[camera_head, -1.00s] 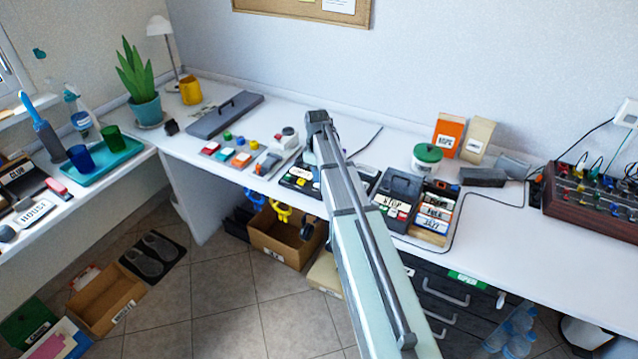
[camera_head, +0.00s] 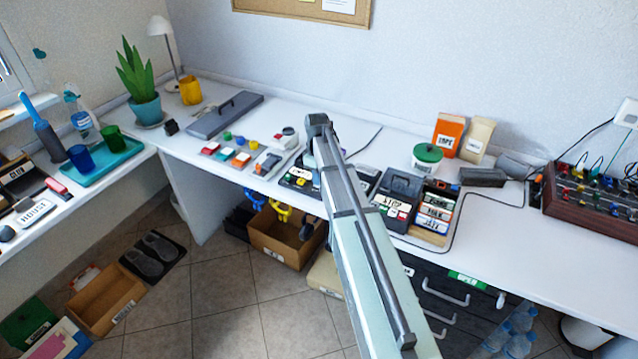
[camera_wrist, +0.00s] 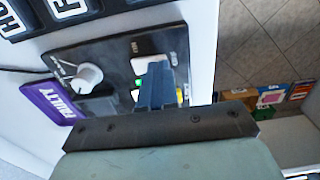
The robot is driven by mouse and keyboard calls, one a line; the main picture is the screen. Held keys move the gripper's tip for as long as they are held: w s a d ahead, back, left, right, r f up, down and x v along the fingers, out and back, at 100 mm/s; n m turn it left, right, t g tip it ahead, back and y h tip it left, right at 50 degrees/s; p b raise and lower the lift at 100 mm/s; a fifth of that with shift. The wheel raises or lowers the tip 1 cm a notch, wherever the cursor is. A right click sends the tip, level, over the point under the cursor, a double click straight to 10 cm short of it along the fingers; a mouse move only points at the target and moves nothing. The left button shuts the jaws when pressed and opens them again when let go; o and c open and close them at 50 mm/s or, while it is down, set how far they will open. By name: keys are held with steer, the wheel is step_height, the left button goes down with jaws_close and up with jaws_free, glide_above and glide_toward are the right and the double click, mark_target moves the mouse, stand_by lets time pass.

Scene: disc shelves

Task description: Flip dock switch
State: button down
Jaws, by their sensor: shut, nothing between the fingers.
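In the wrist view, a dark panel (camera_wrist: 112,52) holds a white round knob (camera_wrist: 85,77) and a white switch-like part (camera_wrist: 146,66). I take this panel to be the dock. My gripper (camera_wrist: 157,70) is shut and empty, with its dark blue fingers over the panel's right part. The fingertips overlap the white part; I cannot tell whether they touch it. Small green and yellow bits show beside the fingers, and the rest there is hidden.
A purple label reading FAULTY (camera_wrist: 52,101) lies beside the panel, and a lettered block (camera_wrist: 50,12) sits close above it. In the head view, a dark box (camera_head: 398,196) and a lettered stack (camera_head: 436,212) stand right of my arm. The desk's right front is clear.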

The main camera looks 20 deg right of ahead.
steer(key=shift+f, duration=0.4)
steer(key=shift+r, duration=3.55)
